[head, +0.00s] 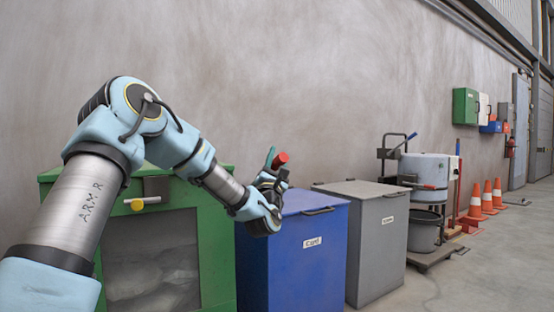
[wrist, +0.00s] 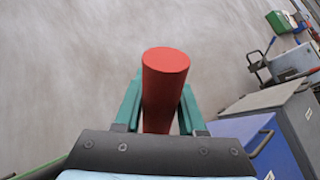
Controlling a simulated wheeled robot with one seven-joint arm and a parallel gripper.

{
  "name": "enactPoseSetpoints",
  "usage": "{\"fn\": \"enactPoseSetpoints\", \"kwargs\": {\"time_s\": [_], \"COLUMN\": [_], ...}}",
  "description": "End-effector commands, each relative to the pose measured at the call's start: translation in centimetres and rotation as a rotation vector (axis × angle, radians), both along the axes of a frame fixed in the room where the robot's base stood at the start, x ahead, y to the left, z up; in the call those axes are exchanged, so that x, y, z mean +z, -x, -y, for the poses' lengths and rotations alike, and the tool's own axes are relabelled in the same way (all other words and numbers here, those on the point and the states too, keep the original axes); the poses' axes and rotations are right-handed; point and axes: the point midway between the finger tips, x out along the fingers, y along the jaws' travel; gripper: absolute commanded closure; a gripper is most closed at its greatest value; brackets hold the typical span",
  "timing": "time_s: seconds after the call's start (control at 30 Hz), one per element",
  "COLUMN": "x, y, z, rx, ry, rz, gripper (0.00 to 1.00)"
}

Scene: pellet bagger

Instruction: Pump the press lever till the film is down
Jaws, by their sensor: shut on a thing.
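My gripper (head: 270,170) is shut on a red cylindrical grip (head: 281,158), which appears to be the press lever's handle. In the wrist view the red grip (wrist: 163,90) stands between the two green fingers of my gripper (wrist: 160,98), its round end towards the top. The rest of the lever is hidden behind the gripper and arm. The green press (head: 218,240) stands at the left, partly behind my arm. Pale, crumpled film (head: 150,270) shows dimly behind its front window. A yellow knob (head: 137,204) sits on its front.
A blue lidded bin (head: 285,260) and a grey lidded bin (head: 375,245) stand right of the press. The wall is close behind; floor is clear at right.

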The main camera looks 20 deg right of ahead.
Motion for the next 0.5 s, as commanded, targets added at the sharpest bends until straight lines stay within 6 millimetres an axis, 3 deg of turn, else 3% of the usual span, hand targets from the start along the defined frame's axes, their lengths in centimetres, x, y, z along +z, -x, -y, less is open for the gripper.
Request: {"fn": "enactPoseSetpoints", "kwargs": {"time_s": [0.2, 0.23, 0.5], "x": [0.01, 0.01, 0.01], "y": [0.01, 0.01, -0.01], "z": [0.04, 0.04, 0.02], "rx": [-0.001, -0.001, -0.001], "ry": [-0.001, -0.001, -0.001], "rz": [0.0, 0.0, 0.0], "gripper": [1.0, 0.59, 0.31]}}
